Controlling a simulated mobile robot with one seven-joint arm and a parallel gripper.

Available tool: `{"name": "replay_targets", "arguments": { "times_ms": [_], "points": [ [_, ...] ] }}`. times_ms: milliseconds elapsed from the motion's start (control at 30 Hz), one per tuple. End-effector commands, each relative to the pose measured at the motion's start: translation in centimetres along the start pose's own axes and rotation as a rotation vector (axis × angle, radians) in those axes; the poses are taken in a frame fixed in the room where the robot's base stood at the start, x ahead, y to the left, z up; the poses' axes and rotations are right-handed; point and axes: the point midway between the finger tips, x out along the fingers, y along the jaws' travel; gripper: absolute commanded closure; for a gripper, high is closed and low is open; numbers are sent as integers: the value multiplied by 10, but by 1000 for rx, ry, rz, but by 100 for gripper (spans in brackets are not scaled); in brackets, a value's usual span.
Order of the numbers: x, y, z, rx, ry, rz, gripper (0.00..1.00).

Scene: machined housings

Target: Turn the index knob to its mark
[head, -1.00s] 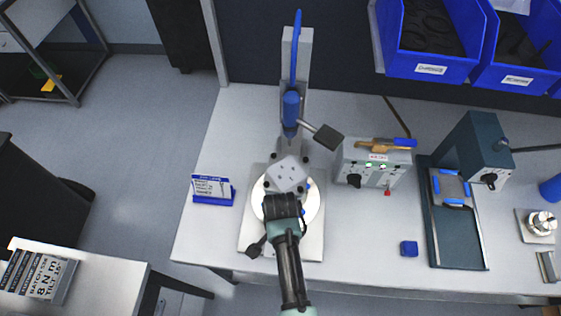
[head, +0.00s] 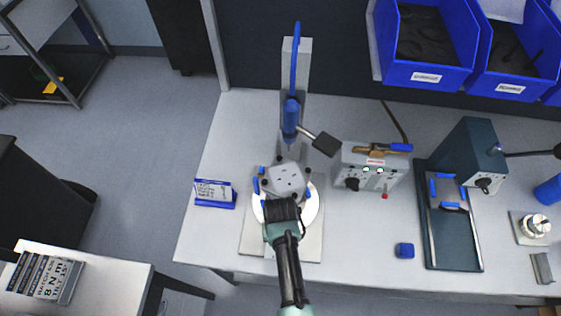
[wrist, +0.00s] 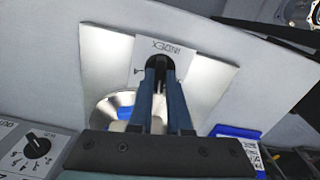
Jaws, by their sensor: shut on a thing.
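The dark index knob (wrist: 160,62) sits between my fingertips in the wrist view, below the printed INDEX label (wrist: 168,47) on a pale plate. My gripper (wrist: 160,78) is shut on the knob, and its fingers hide most of it. A small dark mark shows on the plate left of the fingers. I cannot tell whether the knob's pointer lines up with a mark. In the head view my gripper (head: 283,212) is over the front of the round white table (head: 312,208), in front of the grey housing (head: 286,178); the knob is hidden there.
A sign in a blue holder (head: 214,194) is to the left. A control box (head: 360,168), a blue cube (head: 404,250) and a dark green press (head: 468,150) are to the right.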

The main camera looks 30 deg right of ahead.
Motion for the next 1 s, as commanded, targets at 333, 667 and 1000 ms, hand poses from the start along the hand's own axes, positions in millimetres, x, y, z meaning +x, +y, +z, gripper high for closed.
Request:
{"name": "replay_targets", "arguments": {
  "times_ms": [333, 667, 1000],
  "points": [
    [0, 0, 0, -174, 1, 0, 100],
    [0, 0, 0, -221, 2, 0, 100],
    [0, 0, -1, -220, 2, 0, 78]
  ]
}}
